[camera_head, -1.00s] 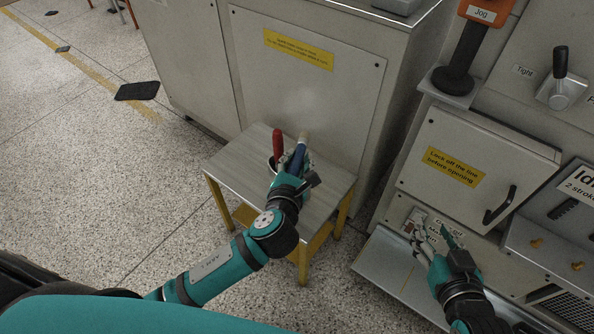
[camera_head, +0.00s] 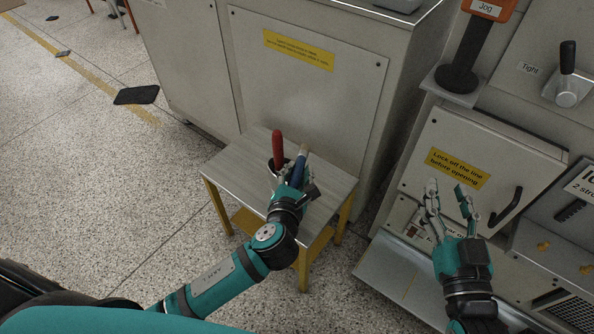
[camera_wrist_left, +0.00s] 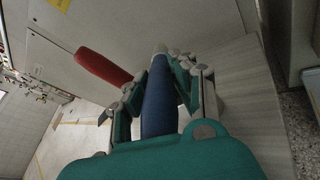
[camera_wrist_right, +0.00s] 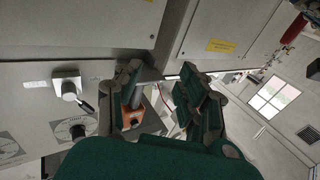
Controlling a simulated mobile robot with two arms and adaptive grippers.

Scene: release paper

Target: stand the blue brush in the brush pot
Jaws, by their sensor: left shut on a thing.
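The blue brush (camera_head: 298,168) is held in my left gripper (camera_head: 293,181), which is shut on it. The brush stands tilted with its pale end up, and it also shows between the fingers in the left wrist view (camera_wrist_left: 158,105). The brush pot (camera_head: 271,166) is on the small table, just left of the blue brush and mostly hidden by my left gripper. A red-handled brush (camera_head: 277,146) stands up there. The blue brush's lower end is hidden, so I cannot tell whether it is inside the pot. My right gripper (camera_head: 450,197) is open and empty by the right cabinet.
The small grey-topped table (camera_head: 235,173) has yellow legs and stands against a large cabinet (camera_head: 300,95). Its left top surface is clear. At right is a cabinet door with a black handle (camera_head: 506,207) and a ledge (camera_head: 395,280) below.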

